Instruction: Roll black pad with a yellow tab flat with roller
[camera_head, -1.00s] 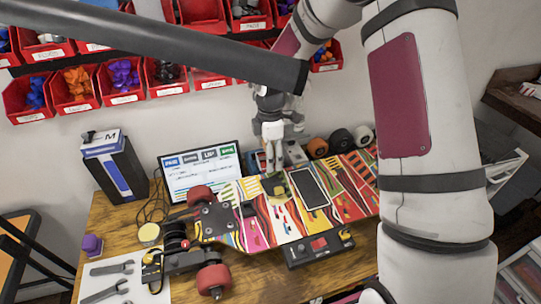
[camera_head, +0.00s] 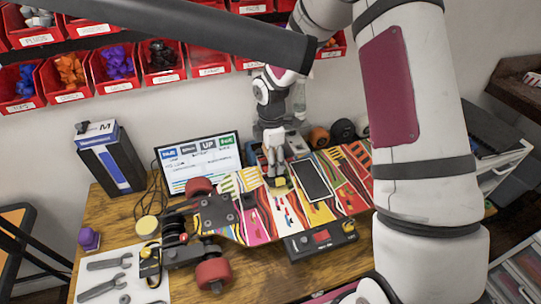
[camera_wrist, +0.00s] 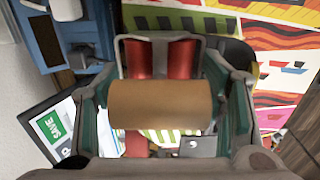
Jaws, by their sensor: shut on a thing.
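My gripper (camera_head: 274,168) points down over the middle of the patterned skateboard deck. In the wrist view it is shut on the roller, with an orange-brown cylinder (camera_wrist: 162,105) lying across between the fingers. Two red rounded parts (camera_wrist: 146,58) show beyond it, and I cannot tell whether they belong to the roller. A small dark pad with a yellow tab (camera_head: 281,184) is on the deck right under the fingers, mostly hidden by them. A dark edge with a bit of yellow (camera_wrist: 258,69) shows beside the right finger. I cannot tell whether the roller touches the pad.
The deck (camera_head: 258,222) lies on the wooden table with red wheels (camera_head: 213,274) at its left. A black rectangle (camera_head: 312,180) is just right of my gripper. A dark box (camera_head: 321,240) sits at the front edge. A monitor (camera_head: 199,163) and loose wheels (camera_head: 342,131) stand behind.

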